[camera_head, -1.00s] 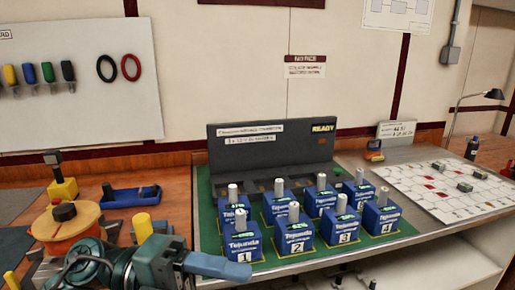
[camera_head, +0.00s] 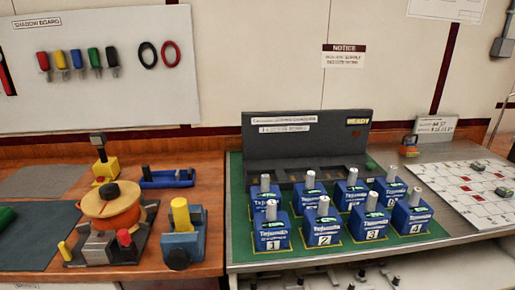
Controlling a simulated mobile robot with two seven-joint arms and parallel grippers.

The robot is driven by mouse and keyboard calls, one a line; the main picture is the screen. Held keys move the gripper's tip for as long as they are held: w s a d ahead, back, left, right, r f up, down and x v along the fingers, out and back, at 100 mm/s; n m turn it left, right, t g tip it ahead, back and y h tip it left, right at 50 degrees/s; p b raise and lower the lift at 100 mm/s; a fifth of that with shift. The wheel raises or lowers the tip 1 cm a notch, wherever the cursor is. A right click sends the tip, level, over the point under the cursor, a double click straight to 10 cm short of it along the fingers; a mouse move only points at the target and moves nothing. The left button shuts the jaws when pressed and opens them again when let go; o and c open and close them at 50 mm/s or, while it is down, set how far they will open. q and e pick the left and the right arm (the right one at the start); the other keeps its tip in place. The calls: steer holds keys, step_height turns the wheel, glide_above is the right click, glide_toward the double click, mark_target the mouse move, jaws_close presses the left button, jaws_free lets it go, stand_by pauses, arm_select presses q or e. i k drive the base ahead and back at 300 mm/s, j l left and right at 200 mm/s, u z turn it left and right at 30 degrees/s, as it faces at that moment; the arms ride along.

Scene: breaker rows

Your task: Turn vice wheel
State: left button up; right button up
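No part is clearly recognisable as a vice wheel. On the wooden bench at left, an orange reel with a round tan wheel (camera_head: 110,199) on top and a dark knob at its centre sits over a dark base with grey jaw-like blocks (camera_head: 100,246). A small red knob (camera_head: 124,237) and a yellow peg (camera_head: 65,250) show at its front. Right beside it stands a blue block (camera_head: 183,243) with an upright yellow cylinder (camera_head: 181,213) and a dark round knob (camera_head: 178,259) in front. Neither of my grippers is in view.
Several numbered blue breaker units (camera_head: 324,234) stand in two rows on a green mat (camera_head: 237,206) before a dark READY panel (camera_head: 306,138). A blue tray (camera_head: 167,179) and yellow block (camera_head: 105,169) are behind the reel. A dark mat (camera_head: 40,237) lies left.

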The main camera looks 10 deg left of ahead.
mark_target(178, 259)
steer(key=i+u, duration=0.1)
steer(key=u, duration=0.35)
steer(key=i+l+u, duration=0.1)
steer(key=u, duration=0.4)
steer(key=k, duration=0.6)
